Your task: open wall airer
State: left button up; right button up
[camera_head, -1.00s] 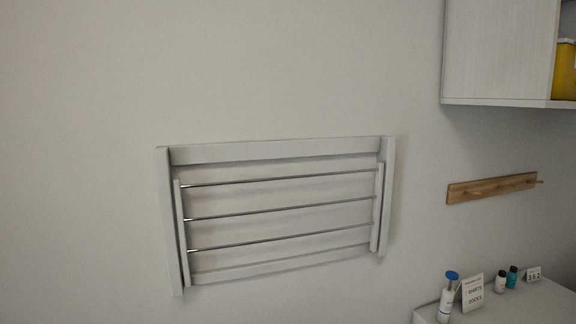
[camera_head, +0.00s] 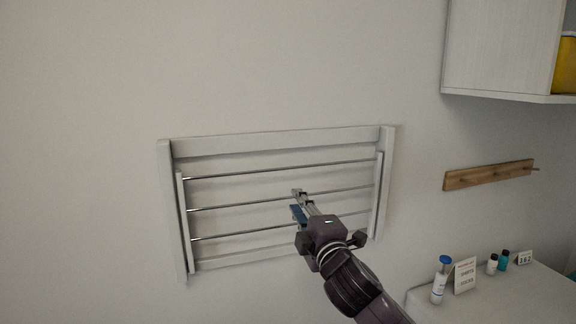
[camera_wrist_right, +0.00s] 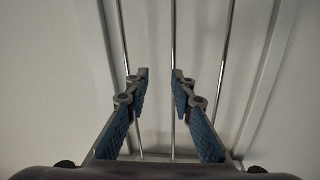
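The wall airer (camera_head: 280,142) is a white frame on the wall with several thin metal rods across it. It looks folded nearly flat against the wall. My right gripper (camera_head: 299,200) is in front of its middle and lower rods. In the right wrist view the airer's rods (camera_wrist_right: 227,60) run up the picture, and my right gripper (camera_wrist_right: 157,75) is open, its blue-padded fingers apart. The middle rod (camera_wrist_right: 172,60) shows between the fingers; whether they touch it I cannot tell. My left gripper is not in view.
A white wall cabinet (camera_head: 500,45) hangs at upper right, with a wooden peg rail (camera_head: 488,175) below it. A counter (camera_head: 500,300) at lower right bears bottles (camera_head: 439,284) and small signs (camera_head: 465,275). The wall left of the airer is bare.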

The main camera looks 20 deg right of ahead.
jog(key=n+t, duration=0.1)
send_near(288, 168)
jog(key=w, duration=0.3)
jog(key=w+p, duration=0.1)
jog(key=w, duration=0.1)
jog(key=w+r+p, duration=0.1)
jog(key=w, duration=0.1)
jog(key=w+p, duration=0.1)
jog(key=w, duration=0.1)
jog(key=shift+w+r, duration=0.1)
jog(key=shift+r, duration=0.25)
jog(key=shift+w+p, duration=0.3)
jog(key=shift+w, duration=0.25)
grip_shut()
